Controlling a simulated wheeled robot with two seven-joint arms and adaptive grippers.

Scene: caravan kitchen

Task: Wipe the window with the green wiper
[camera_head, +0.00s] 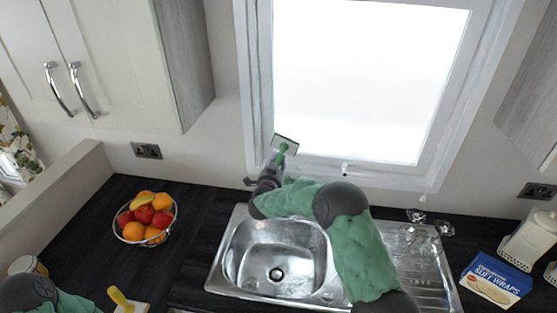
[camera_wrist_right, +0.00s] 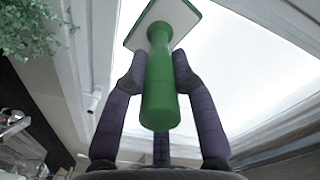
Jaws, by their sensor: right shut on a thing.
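The window (camera_head: 365,80) is bright white in a pale frame above the sink; it also fills much of the right wrist view (camera_wrist_right: 260,70). My right gripper (camera_head: 274,160) is shut on the green wiper (camera_head: 284,145) at the lower left corner of the window. In the right wrist view the fingers (camera_wrist_right: 160,75) close around the wiper's green handle (camera_wrist_right: 160,100), and its white, green-edged head points away toward the pane. I cannot tell whether the head touches the glass. My left arm shows at the lower left of the head view, with its gripper out of sight.
Below the window is a steel sink (camera_head: 230,225) with a drainer holding glasses (camera_head: 430,222). A fruit bowl (camera_head: 146,218) stands on the dark counter at left, near a yellow-handled object (camera_head: 121,300). A soft wraps box (camera_head: 495,280) is at right. Wall cabinets flank the window.

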